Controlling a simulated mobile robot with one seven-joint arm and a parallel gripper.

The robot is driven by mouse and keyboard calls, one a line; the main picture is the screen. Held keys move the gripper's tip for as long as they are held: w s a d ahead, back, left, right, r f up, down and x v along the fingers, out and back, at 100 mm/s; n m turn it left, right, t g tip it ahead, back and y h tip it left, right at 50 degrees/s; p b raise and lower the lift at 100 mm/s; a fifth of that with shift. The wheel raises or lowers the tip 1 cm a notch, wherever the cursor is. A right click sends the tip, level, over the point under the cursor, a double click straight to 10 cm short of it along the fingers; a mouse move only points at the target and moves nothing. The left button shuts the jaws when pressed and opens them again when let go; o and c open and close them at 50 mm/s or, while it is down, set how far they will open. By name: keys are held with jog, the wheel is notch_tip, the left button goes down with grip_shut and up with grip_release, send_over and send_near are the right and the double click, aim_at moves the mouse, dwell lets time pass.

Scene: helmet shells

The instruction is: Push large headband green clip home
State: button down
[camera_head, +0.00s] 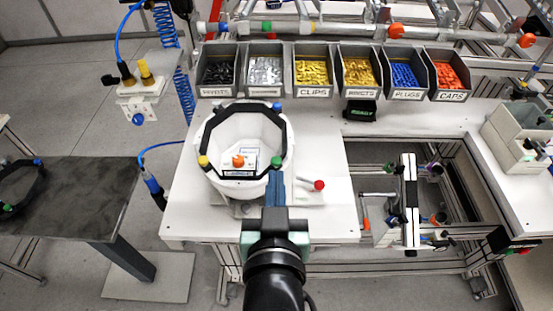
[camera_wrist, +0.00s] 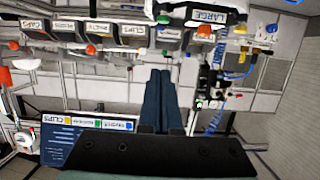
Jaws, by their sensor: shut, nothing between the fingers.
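A white helmet shell (camera_head: 226,131) stands on the white bench, with a black headband (camera_head: 238,105) around its inside rim. The headband carries a green clip (camera_head: 277,161) at its front right corner, a yellow clip (camera_head: 203,161) at front left and a blue clip (camera_head: 277,107) at back right. My gripper (camera_head: 277,174) is shut and empty, its blue fingers just in front of the green clip; I cannot tell whether they touch. In the wrist view the shut fingers (camera_wrist: 161,75) point away from the camera. How deep the green clip sits is not visible.
A red-knobbed lever (camera_head: 319,185) is right of my fingers. Grey parts bins (camera_head: 314,90) line the bench's back. A dark side table (camera_head: 85,190) at left holds another black headband (camera_head: 38,178) with coloured clips.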

jog(key=p, duration=0.3)
send_over(276, 163)
jog(key=v, duration=0.2)
notch_tip(276, 163, down, 2)
jog(key=shift+w+f+p, duration=0.1)
jog(key=shift+f+p, duration=0.4)
jog(key=shift+f, duration=1.9)
